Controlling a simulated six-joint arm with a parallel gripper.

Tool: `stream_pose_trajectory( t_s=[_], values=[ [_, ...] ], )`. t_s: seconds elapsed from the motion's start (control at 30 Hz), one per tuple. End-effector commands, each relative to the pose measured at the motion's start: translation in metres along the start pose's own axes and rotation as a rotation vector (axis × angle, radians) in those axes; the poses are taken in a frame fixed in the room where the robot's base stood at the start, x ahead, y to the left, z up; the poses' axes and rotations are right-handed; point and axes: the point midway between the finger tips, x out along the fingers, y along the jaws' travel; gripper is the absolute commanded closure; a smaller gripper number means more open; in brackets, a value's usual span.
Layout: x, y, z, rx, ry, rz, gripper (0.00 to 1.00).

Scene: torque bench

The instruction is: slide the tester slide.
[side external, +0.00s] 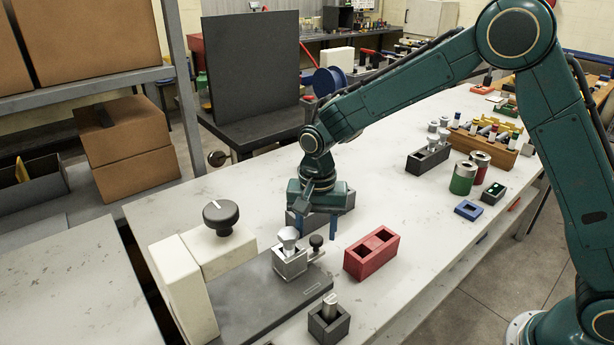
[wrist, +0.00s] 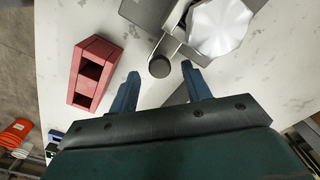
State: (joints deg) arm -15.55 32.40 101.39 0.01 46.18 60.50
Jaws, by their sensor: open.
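The tester has a dark grey base plate (side external: 262,300), a cream frame (side external: 190,290) and a large dark knob (side external: 221,214). Its slide looks like the silver block (side external: 290,263) with a faceted silver top (side external: 289,235), which also shows in the wrist view (wrist: 220,28). A small black round knob (side external: 316,241) sticks out beside the block, and it shows in the wrist view (wrist: 159,67). My gripper (side external: 315,229) is open and empty, pointing down near this knob. In the wrist view the knob lies between and just beyond the blue fingertips (wrist: 160,82); contact cannot be told.
A red two-hole block (side external: 371,254) stands right of the tester, also in the wrist view (wrist: 92,72). A dark socket block with a metal pin (side external: 329,318) stands in front. A grey block (side external: 322,219) is partly hidden behind my gripper. The table's back left is clear.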

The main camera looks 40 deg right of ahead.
Motion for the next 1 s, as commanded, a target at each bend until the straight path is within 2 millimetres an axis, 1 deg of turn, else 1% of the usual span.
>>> stream_pose_trajectory(
  t_s=[0.03,0.2,0.53,0.6,0.67,0.7,0.77,0.8,1.0],
  values=[
    [0.005,0.001,0.000,0.000,-0.002,0.003,0.52],
    [0.015,0.001,0.000,0.000,-0.001,0.002,0.52],
    [0.016,0.000,0.000,0.000,0.000,0.001,0.52],
    [0.016,0.000,0.000,0.000,0.000,0.001,0.66],
    [0.016,0.000,0.000,0.000,0.000,0.001,0.77],
    [0.016,0.000,0.000,0.000,0.000,0.001,0.85],
    [0.016,0.000,0.000,0.000,0.000,0.001,0.97],
    [0.016,0.000,0.000,0.000,0.000,0.001,1.00],
    [0.016,-0.002,0.002,-0.001,0.000,0.000,1.00]
  ],
)
